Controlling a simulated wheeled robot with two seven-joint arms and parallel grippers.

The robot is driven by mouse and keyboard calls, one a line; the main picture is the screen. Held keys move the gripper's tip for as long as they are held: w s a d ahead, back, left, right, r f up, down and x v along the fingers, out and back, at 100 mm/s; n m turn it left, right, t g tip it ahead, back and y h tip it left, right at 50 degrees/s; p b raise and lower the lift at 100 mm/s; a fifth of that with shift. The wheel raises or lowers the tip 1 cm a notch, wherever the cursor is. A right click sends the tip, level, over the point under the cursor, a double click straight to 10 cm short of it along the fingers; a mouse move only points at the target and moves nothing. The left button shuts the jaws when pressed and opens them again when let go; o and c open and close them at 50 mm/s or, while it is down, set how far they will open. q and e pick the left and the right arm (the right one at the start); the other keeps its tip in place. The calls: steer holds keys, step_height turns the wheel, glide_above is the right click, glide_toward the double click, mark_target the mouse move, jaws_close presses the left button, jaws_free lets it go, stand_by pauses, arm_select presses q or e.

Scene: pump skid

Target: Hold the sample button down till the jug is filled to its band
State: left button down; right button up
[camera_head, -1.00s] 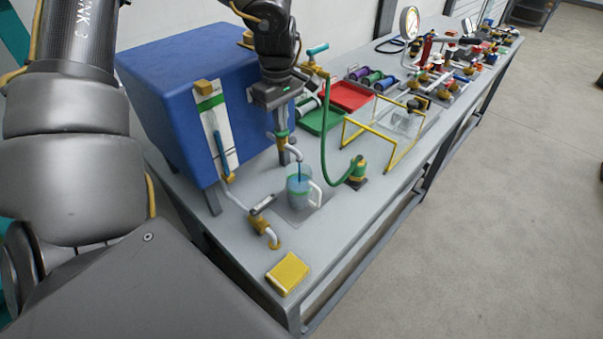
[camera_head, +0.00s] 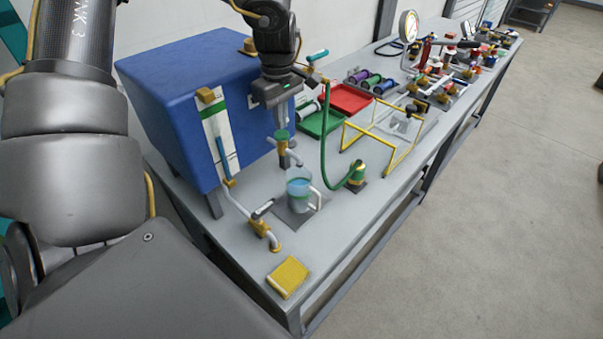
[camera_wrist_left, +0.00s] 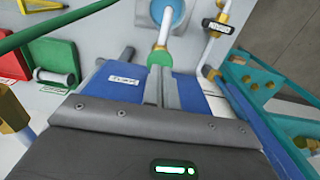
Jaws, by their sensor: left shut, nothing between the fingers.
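The clear jug (camera_head: 300,188) stands upright on a dark square on the bench, under the white spout (camera_head: 293,158). Blue liquid shows in it, with its surface near the greenish band; the exact level against the band is hard to tell. No stream shows below the spout. The green sample button (camera_head: 281,134) sits on top of the brass valve. My left gripper (camera_head: 279,122) is shut and empty, pointing down just above the button; a small gap seems to separate them. In the left wrist view the fingertips (camera_wrist_left: 160,72) are near the green button (camera_wrist_left: 159,57). My right gripper is out of view.
The blue tank (camera_head: 180,95) with a sight gauge stands left of the gripper. A green hose (camera_head: 324,140) rises close on the right, beside a yellow frame (camera_head: 390,150). A brass tap (camera_head: 262,226) and yellow pad (camera_head: 288,276) lie nearer the front.

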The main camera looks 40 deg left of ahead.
arm_select(q)
steer(key=shift+r+p, duration=1.85)
steer(key=shift+r, duration=0.65)
